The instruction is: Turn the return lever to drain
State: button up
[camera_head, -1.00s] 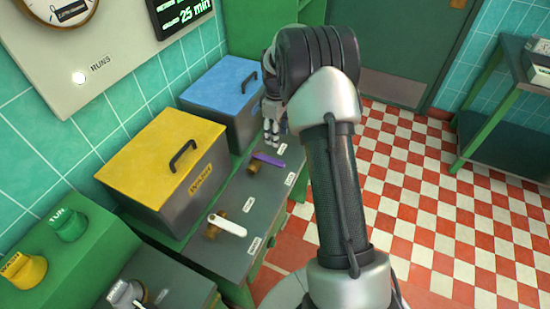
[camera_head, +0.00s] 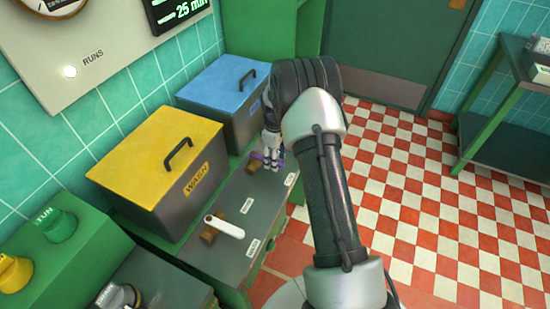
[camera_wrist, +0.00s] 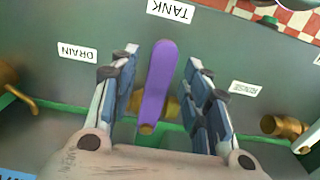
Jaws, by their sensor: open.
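The return lever (camera_wrist: 158,85) is a purple handle on a brass valve body (camera_wrist: 152,106), and in the wrist view it points at the TANK label (camera_wrist: 171,11). The DRAIN label (camera_wrist: 77,53) lies to the left there. My gripper (camera_wrist: 163,56) is open, with one finger on each side of the lever and visible gaps between. In the head view my gripper (camera_head: 272,156) is down at the far part of the grey counter and covers most of the purple lever (camera_head: 257,156).
A white lever (camera_head: 224,227) on brass sits nearer on the counter (camera_head: 205,257). The yellow-lidded WASH box (camera_head: 155,150) and a blue-lidded box (camera_head: 222,88) stand along its left. Another brass fitting (camera_wrist: 285,127) is at the wrist view's right. The checkered floor is open to the right.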

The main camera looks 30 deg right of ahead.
jog(key=shift+c, duration=0.3)
grip_shut()
dwell(0.4)
